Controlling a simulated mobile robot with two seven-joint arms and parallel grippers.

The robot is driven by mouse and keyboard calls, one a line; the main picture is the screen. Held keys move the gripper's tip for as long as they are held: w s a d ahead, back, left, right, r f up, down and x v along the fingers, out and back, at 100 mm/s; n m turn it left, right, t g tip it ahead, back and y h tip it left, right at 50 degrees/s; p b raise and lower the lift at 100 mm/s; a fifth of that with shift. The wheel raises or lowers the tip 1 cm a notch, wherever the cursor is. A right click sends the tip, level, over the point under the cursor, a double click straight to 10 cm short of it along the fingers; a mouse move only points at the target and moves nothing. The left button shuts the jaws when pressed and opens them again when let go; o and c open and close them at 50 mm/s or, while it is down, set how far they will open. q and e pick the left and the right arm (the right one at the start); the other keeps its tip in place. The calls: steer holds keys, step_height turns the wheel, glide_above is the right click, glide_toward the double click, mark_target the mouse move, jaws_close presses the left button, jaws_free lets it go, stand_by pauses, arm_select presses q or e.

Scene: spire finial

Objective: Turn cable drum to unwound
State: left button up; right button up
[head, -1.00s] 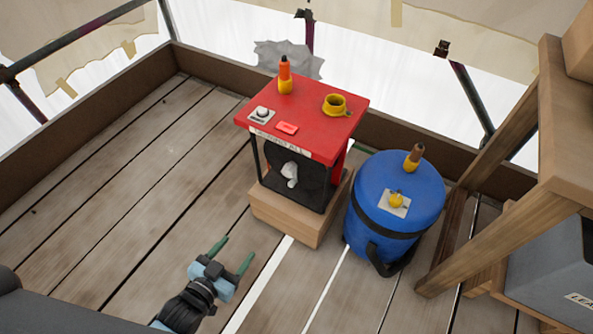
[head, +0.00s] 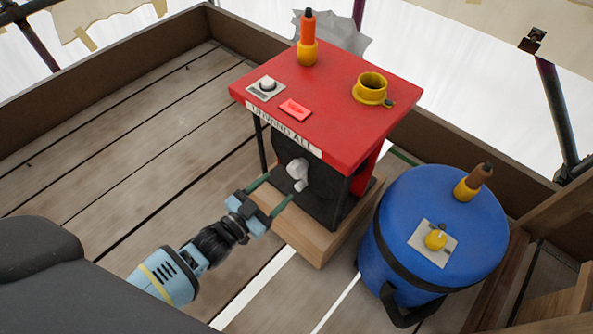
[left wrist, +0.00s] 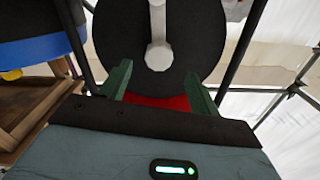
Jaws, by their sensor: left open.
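The cable drum is a black disc (head: 291,163) upright in a dark frame under a red top (head: 330,105) labelled "UNWIND ALL". A pale grey crank or knob (head: 299,175) stands out from its face. My left gripper (head: 269,190) is open and empty, with green fingers just in front of the drum and apart from the knob. In the left wrist view the drum (left wrist: 118,30) fills the upper middle, with the grey arm (left wrist: 158,55) hanging from its hub between and beyond the fingers (left wrist: 157,85). My right gripper is not in view.
The red top carries an orange-handled tool (head: 308,40), a yellow ring cup (head: 371,88), a grey knob switch (head: 267,86) and a red block (head: 295,108). A blue barrel (head: 440,205) stands at right. The unit sits on a wooden block (head: 318,246). Planks at left are clear.

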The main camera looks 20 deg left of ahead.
mark_target(292, 174)
arm_select(q)
steer(key=b+x, duration=0.2)
steer(key=x, duration=0.4)
steer(key=shift+w+f, duration=0.15)
steer(key=shift+w, duration=0.1)
steer(key=shift+w+d+b, duration=0.25)
steer(key=shift+w+b, duration=0.05)
steer(key=shift+w, duration=0.25)
steer(key=c, duration=0.4)
jaws_close()
